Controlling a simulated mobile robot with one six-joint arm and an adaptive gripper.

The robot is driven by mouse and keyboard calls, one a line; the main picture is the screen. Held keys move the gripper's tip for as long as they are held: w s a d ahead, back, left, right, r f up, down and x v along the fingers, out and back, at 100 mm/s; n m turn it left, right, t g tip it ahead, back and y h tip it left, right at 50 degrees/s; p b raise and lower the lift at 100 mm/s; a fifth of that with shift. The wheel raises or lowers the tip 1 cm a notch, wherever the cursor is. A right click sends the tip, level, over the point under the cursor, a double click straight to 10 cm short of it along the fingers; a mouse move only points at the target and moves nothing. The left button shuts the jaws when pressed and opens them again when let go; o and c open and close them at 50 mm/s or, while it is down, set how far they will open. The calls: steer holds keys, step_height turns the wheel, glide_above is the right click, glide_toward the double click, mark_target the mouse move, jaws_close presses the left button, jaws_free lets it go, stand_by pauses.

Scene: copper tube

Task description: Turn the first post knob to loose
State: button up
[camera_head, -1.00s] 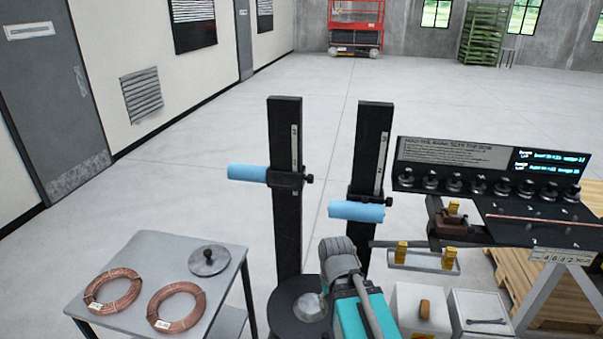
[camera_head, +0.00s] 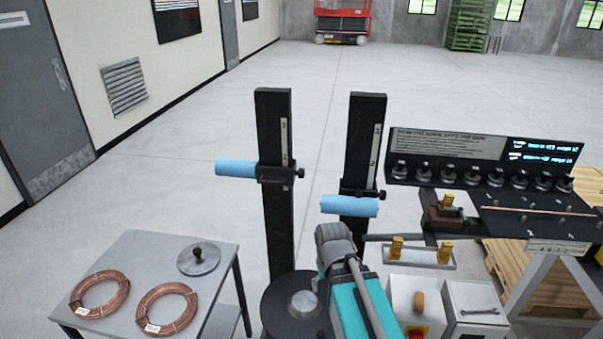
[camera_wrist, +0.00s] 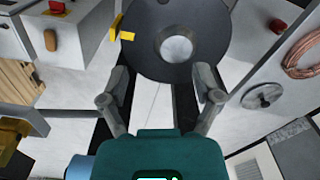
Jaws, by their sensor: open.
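Two black upright posts stand in the middle of the head view. The left post (camera_head: 274,215) carries a blue roller (camera_head: 236,169) on a clamp with a small black knob (camera_head: 300,173) at its right side. The right post (camera_head: 362,145) carries a blue roller (camera_head: 349,206) and a similar small knob (camera_head: 382,194). No label shows which is first. My gripper (camera_wrist: 162,82) is open and empty in the wrist view, in front of a black disc (camera_wrist: 150,35). Neither knob is clear in the wrist view. My arm hides my fingers in the head view.
A grey table (camera_head: 145,250) with two copper coils and a round lid stands at left. A bench (camera_head: 500,205) with knobs and a copper tube stands at right, with white boxes (camera_head: 475,300) in front. The floor behind the posts is clear.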

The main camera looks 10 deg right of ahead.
steer(key=w+r+m+t+y+p, duration=0.15)
steer(key=w+r+m+p, duration=0.35)
steer(key=w, duration=0.5)
steer(key=w+r+m+t+p, duration=0.2)
steer(key=w+r+m+p, duration=0.3)
steer(key=w, duration=0.5)
steer(key=m+t+y+p, duration=0.1)
steer(key=m+t+p, duration=0.2)
steer(key=m+p, duration=0.55)
glide_toward(304, 171)
step_height(304, 171, up, 2)
steer(key=m+b, duration=0.2)
steer(key=shift+s+d+r, duration=0.1)
steer(key=shift+s+d, duration=0.2)
steer(key=shift+s, duration=0.25)
steer(key=b+x, duration=0.6)
steer(key=x, duration=0.1)
steer(key=shift+w+a+f, duration=0.1)
steer(key=shift+f, duration=0.3)
steer(key=shift+b+x, duration=2.5)
steer(key=shift+x, duration=0.55)
steer(key=shift+a, duration=0.2)
steer(key=shift+d, duration=0.1)
steer(key=c, duration=1.1)
